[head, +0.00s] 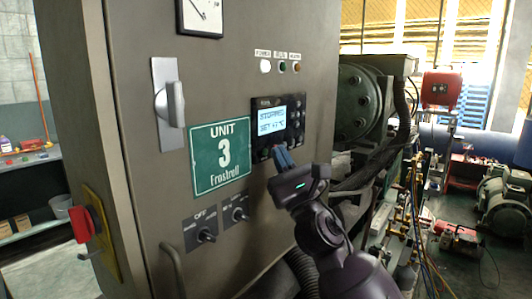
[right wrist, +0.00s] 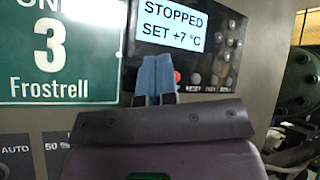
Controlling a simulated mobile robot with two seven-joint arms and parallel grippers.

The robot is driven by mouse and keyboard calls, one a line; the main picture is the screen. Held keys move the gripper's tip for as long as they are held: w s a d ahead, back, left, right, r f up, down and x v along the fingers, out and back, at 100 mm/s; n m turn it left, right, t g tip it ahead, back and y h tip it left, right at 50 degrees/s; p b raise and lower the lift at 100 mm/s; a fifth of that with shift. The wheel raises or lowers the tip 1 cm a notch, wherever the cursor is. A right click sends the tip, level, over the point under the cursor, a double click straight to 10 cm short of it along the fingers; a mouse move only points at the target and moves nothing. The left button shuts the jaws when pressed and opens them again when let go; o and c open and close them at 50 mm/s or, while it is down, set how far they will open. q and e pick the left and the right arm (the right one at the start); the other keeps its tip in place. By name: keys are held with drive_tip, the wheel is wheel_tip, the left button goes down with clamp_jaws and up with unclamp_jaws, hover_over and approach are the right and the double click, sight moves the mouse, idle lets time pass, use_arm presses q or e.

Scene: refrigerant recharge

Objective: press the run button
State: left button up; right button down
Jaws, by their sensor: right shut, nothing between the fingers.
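The controller panel (head: 299,103) is a dark plate on the cabinet door with a lit display (head: 272,120). In the right wrist view the display (right wrist: 171,24) reads STOPPED, SET +7 °C. My right gripper (head: 281,149) is shut and empty, its blue fingertips at the panel's lower edge below the display. In the right wrist view the fingertips (right wrist: 156,60) cover part of the lower button row. A red button (right wrist: 177,77) shows just right of them. No button clearly marked run shows; it may be hidden behind the fingers. Whether the tips touch the panel I cannot tell. My left gripper is out of view.
The green Unit 3 sign (head: 220,157) is left of the panel. Two rotary switches (head: 206,236) sit below it. A lever handle (head: 171,104) and a red knob (head: 84,224) are further left. Pipes and machinery (head: 360,110) stand right of the cabinet.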

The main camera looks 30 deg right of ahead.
drive_tip(key=shift+w, duration=0.15)
idle(0.8)
drive_tip(key=shift+w+a, duration=0.15)
drive_tip(key=shift+w, duration=0.1)
drive_tip(key=shift+w+a, duration=0.1)
drive_tip(key=shift+w, duration=0.2)
idle(0.7)
drive_tip(key=shift+s, duration=0.1)
drive_tip(key=shift+s+d, duration=0.25)
drive_tip(key=shift+s, duration=0.35)
idle(0.3)
drive_tip(key=shift+s+d+p, duration=0.2)
drive_tip(key=shift+s+d, duration=0.15)
drive_tip(key=shift+s, duration=0.45)
drive_tip(key=shift+s+d+p, duration=0.2)
drive_tip(key=shift+s+d, duration=0.1)
drive_tip(key=shift+s, duration=0.45)
drive_tip(key=shift+s+d+p, duration=0.2)
drive_tip(key=shift+s+d, duration=0.15)
drive_tip(key=shift+s, duration=0.45)
